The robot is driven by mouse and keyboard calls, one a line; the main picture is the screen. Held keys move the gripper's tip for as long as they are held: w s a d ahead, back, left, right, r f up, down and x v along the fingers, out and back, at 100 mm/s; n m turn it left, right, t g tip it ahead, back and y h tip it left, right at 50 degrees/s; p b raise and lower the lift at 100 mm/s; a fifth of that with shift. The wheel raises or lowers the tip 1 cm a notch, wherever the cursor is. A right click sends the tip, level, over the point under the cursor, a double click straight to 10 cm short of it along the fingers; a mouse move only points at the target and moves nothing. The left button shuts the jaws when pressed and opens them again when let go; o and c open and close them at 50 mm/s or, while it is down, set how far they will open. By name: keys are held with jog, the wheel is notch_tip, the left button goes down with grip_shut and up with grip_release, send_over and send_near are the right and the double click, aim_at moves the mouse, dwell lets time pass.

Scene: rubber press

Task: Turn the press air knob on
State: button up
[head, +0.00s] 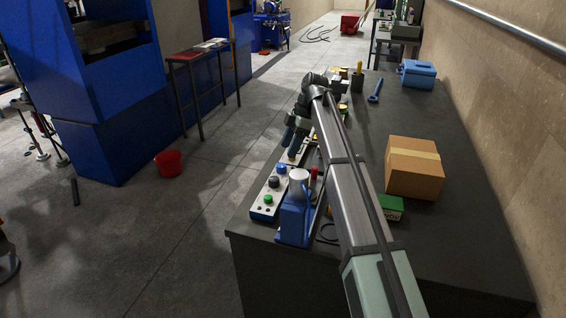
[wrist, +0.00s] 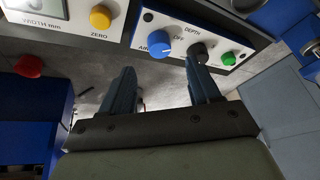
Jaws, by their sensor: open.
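The press air knob is a round blue knob (wrist: 161,46) on a white panel (wrist: 220,46) in the wrist view, beside the printed words AIR and OFF. Its setting is too small to tell surely. In the head view the blue knob (head: 281,168) is at the far end of the white panel (head: 262,209) on the bench. My gripper (wrist: 160,66) is open and empty. Its fingertips lie on either side of the blue knob in the wrist view, apart from it. In the head view my gripper (head: 294,150) hangs just above and beyond the knob.
A black DEPTH knob (wrist: 200,53) sits close by the right fingertip, with a green button (wrist: 228,58) beyond it. A panel with a display, a yellow ZERO button (wrist: 100,17) and a red button (wrist: 28,66) is at left. A blue-and-white device (head: 294,218) stands beside the panel.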

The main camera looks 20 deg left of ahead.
aim_at(282, 165)
jog(key=x, duration=0.6)
jog(key=shift+s+a+f, duration=0.1)
jog(key=shift+f, duration=0.25)
jog(key=shift+c, duration=0.3)
jog(key=c, duration=1)
jog(key=shift+m, duration=0.3)
jog(key=m+t, duration=0.1)
jog(key=m, duration=0.2)
jog(key=shift+s+y, duration=0.2)
jog(key=shift+y, duration=0.2)
jog(key=shift+m+t, duration=1.1)
jog(key=shift+m, duration=1.5)
